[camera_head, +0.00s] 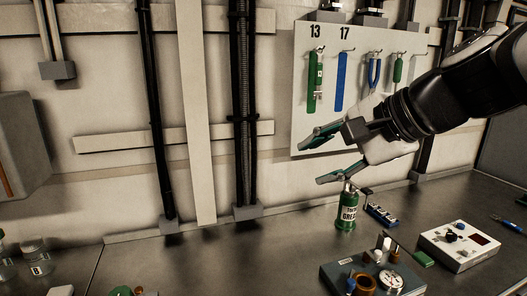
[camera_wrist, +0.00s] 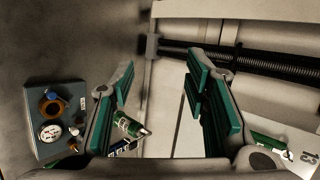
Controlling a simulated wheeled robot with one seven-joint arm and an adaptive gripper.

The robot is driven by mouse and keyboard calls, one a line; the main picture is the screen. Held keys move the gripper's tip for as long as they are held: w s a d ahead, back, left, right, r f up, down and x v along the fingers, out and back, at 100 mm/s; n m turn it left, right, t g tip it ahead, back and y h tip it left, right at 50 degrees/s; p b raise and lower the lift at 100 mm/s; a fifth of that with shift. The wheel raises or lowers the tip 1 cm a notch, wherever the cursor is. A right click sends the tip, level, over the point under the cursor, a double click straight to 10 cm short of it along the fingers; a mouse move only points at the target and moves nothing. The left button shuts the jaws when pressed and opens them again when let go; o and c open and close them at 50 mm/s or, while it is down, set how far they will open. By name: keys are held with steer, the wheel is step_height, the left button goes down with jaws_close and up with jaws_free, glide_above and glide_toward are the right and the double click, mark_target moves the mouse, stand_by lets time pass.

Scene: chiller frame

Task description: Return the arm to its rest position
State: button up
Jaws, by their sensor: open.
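My gripper (camera_head: 322,158) is open in the head view, in front of the lower part of the tool board and pointing left. Its green-padded fingers are apart with nothing between them. In the wrist view my gripper (camera_wrist: 160,95) shows both fingers spread wide, with the wall behind them. My black and white arm reaches in from the upper right. A green grease can (camera_head: 347,210) stands upright on the counter just below the lower finger. The can also shows by the left finger in the wrist view (camera_wrist: 128,124).
A white tool board (camera_head: 310,130) holds several hanging tools. On the counter are a grey tray (camera_head: 335,277) with small parts, a white box (camera_head: 460,245), a blue item (camera_head: 381,214) and jars (camera_head: 37,258) at far left. The counter's left middle is clear. Conduits run up the wall.

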steer(key=s+d+f+n+g+h, duration=0.1)
steer(key=s+d+f+n+h, duration=0.2)
steer(key=s, duration=0.5)
steer(key=s+d+f+n+g+h, duration=0.2)
steer(key=s+d+f+n+h, duration=0.1)
steer(key=s+d+f+n, duration=0.3)
steer(key=s+f+n, duration=0.2)
steer(key=s, duration=0.1)
steer(key=shift+s+f+h, duration=0.3)
steer(key=shift+f, duration=0.05)
